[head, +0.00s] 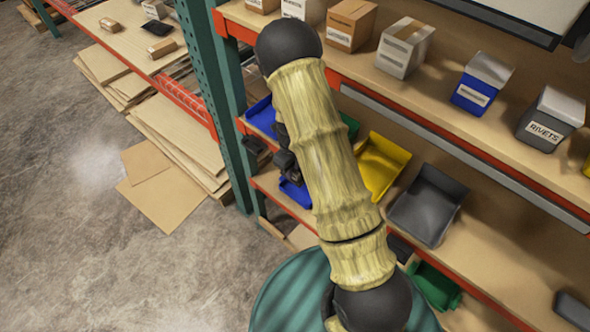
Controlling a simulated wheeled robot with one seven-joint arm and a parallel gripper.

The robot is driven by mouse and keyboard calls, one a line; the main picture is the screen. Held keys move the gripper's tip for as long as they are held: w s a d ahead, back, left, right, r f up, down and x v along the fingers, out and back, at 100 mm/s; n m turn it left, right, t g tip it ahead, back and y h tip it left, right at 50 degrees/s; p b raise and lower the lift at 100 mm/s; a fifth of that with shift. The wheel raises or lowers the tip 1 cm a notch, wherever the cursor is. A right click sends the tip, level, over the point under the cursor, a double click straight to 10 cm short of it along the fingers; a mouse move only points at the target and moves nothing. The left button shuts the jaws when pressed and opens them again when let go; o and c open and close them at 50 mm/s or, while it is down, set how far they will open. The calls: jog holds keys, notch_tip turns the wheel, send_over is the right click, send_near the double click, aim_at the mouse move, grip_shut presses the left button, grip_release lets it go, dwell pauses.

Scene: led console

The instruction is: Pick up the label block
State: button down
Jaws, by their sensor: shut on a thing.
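My gripper (287,162) is a small dark shape at the left edge of my own arm, in front of the shelving. The arm hides most of it, and its fingers are hard to make out. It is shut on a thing. A small dark block-like shape (255,146) shows just left of it, by the rack post. I cannot tell whether this is the label block, and no lettering shows on it. The label block is not clearly visible anywhere else.
An orange-edged rack holds labelled boxes on its upper shelf, among them a grey RIVETS box (550,120) and a blue-and-white box (482,84). Below are a yellow bin (381,165) and a grey bin (427,205). A teal post (215,100) stands left; the concrete floor (90,230) is open.

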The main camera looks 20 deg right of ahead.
jog(key=shift+r, duration=0.1)
jog(key=shift+w+d+r+b, duration=0.1)
jog(key=shift+r+b, duration=0.3)
jog(key=shift+r, duration=0.1)
jog(key=shift+r+b, duration=0.5)
jog(key=shift+r, duration=0.45)
jog(key=s+d+b, duration=0.2)
jog(key=s+d, duration=0.1)
jog(key=s, duration=0.2)
jog(key=s+d+b, duration=0.2)
jog(key=s+d, duration=0.1)
jog(key=s, duration=0.2)
jog(key=s+d+b, duration=0.2)
jog(key=s+d, duration=0.2)
jog(key=s, duration=0.1)
jog(key=shift+s+r+b, duration=0.1)
jog(key=shift+r+b, duration=0.1)
jog(key=shift+b, duration=0.1)
notch_tip(320, 180, up, 4)
jog(key=p, duration=0.4)
